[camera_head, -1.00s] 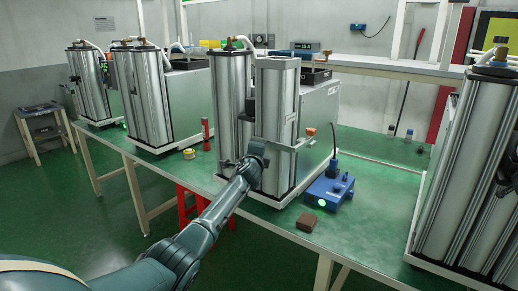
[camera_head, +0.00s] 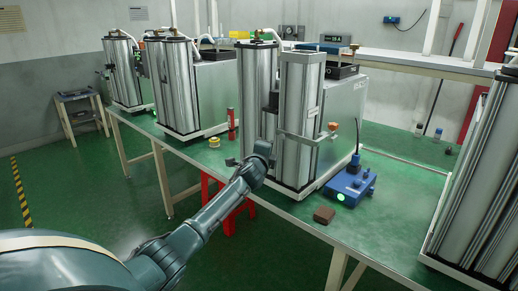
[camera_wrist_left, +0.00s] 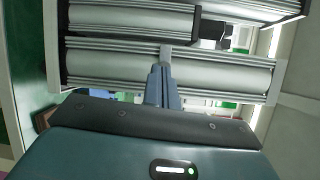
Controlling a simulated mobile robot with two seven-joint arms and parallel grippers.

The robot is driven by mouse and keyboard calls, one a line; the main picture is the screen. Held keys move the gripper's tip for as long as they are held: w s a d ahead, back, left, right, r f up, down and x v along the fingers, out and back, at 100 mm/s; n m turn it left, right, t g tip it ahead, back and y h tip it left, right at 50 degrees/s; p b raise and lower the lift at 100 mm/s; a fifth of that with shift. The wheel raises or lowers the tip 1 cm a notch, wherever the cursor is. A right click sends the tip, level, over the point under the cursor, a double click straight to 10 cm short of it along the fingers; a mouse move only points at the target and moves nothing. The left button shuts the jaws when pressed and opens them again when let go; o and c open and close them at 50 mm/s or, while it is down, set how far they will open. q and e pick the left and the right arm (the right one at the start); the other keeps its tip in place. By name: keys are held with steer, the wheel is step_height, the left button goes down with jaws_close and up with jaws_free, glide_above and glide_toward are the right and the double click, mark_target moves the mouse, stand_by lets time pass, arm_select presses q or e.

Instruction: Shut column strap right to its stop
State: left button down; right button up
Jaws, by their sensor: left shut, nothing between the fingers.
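The right column (camera_head: 299,105) of the nearest unit is a tall ribbed metal cylinder standing upright on the bench. A thin grey strap (camera_head: 301,138) runs across its front at mid-height, with its right end reaching past the column. Whether it is at its stop cannot be told. My left gripper (camera_head: 267,160) is at the column's lower left, below the strap's left end; its fingers are mostly hidden in the head view. In the left wrist view its fingers (camera_wrist_left: 162,84) are shut and empty, pointing at the column (camera_wrist_left: 115,72). My right gripper is not in view.
A blue device (camera_head: 350,184) and a brown block (camera_head: 324,214) stand on the green bench right of the unit. Another column unit (camera_head: 486,185) stands at the right edge. More units (camera_head: 173,88) stand at the back left. Open bench lies behind the blue device.

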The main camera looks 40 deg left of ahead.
arm_select(q)
steer(key=s, duration=0.1)
steer(key=s+a, duration=0.1)
steer(key=shift+s+a+r, duration=0.15)
steer(key=shift+s+a, duration=0.15)
steer(key=shift+s, duration=0.05)
steer(key=s+d+f+n+g+h, duration=0.1)
steer(key=s+d+f+n+h, duration=0.15)
steer(key=s+d+f, duration=0.55)
steer(key=s+d+f+n+g+h, duration=0.1)
steer(key=s+d+f+g+h, duration=0.3)
steer(key=d+f, duration=0.8)
steer(key=s+d+f+n+h, duration=0.1)
steer(key=s+d+f+n, duration=0.1)
steer(key=s+d, duration=0.3)
steer(key=s+d+f+n+h, duration=0.1)
steer(key=s+d+n, duration=0.3)
steer(key=s, duration=0.7)
steer(key=s+d+f+n+h, duration=0.1)
steer(key=s+d+f+n, duration=0.2)
steer(key=s+d, duration=0.3)
steer(key=s, duration=0.3)
steer(key=shift+d+g, duration=0.15)
steer(key=shift+g, duration=0.15)
steer(key=shift+f, duration=0.1)
